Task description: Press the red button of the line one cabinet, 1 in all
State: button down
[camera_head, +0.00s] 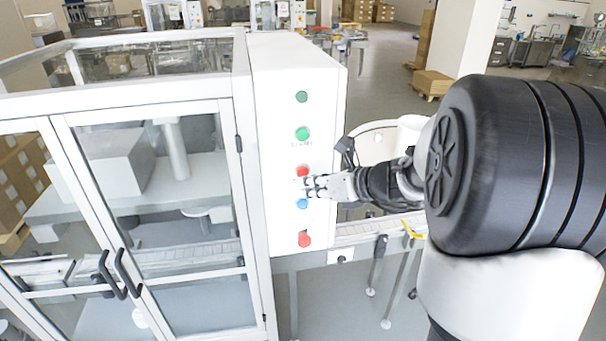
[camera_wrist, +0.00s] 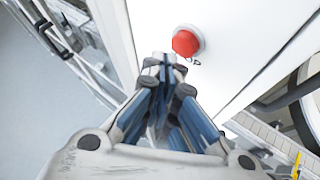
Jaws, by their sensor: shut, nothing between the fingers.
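The white cabinet (camera_head: 285,60) has a column of buttons on its front panel. From the top they are a dark green lamp or button (camera_head: 301,97), a green button (camera_head: 302,134), a red button (camera_head: 302,171), a blue button (camera_head: 302,203) and a larger red button (camera_head: 304,239). My gripper (camera_head: 308,187) is shut and empty, its tips in front of the panel between the upper red and the blue button. In the wrist view a red button (camera_wrist: 186,41) shows just beyond and right of my shut fingertips (camera_wrist: 165,62). I cannot tell whether the tips touch the panel.
A glass-doored enclosure (camera_head: 160,200) with black handles adjoins the cabinet on the left. A conveyor (camera_head: 370,230) runs out to the right below my arm. Cardboard boxes (camera_head: 432,84) stand on the floor behind.

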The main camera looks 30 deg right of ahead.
jog(key=shift+s+a, duration=0.25)
jog(key=shift+s, duration=0.55)
jog(key=shift+s+a, duration=0.2)
jog(key=shift+s, duration=0.6)
jog(key=shift+s+a, duration=0.25)
jog(key=shift+s, duration=0.55)
